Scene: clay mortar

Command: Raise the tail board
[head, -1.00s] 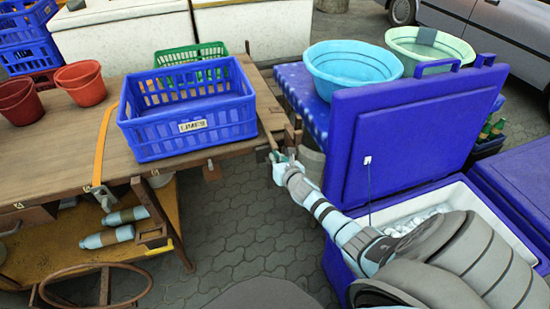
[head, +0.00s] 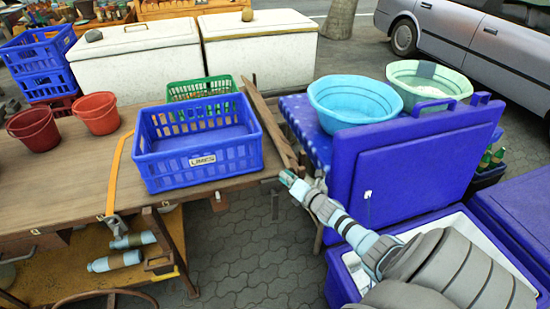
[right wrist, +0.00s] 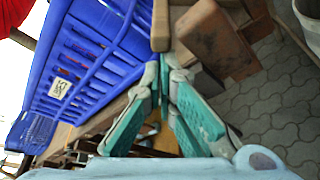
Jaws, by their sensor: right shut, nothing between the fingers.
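The tail board (head: 268,122) is a narrow wooden board along the right end of the wooden cart bed (head: 75,172). It looks tilted up from the edge, but its exact angle is hard to tell. My right gripper (head: 286,178) is at the near end of the board, low beside the cart edge. Its teal fingers (right wrist: 165,75) are shut with nothing between them. In the right wrist view a wooden piece (right wrist: 160,25) lies just beyond the fingertips; contact is not clear. My left gripper is not in view.
A blue crate (head: 200,178) stands on the bed close to the board, with a green crate (head: 201,88) behind it. A blue cool box with its lid (head: 405,170) raised is at the right. Paving (head: 245,255) is free below the cart end.

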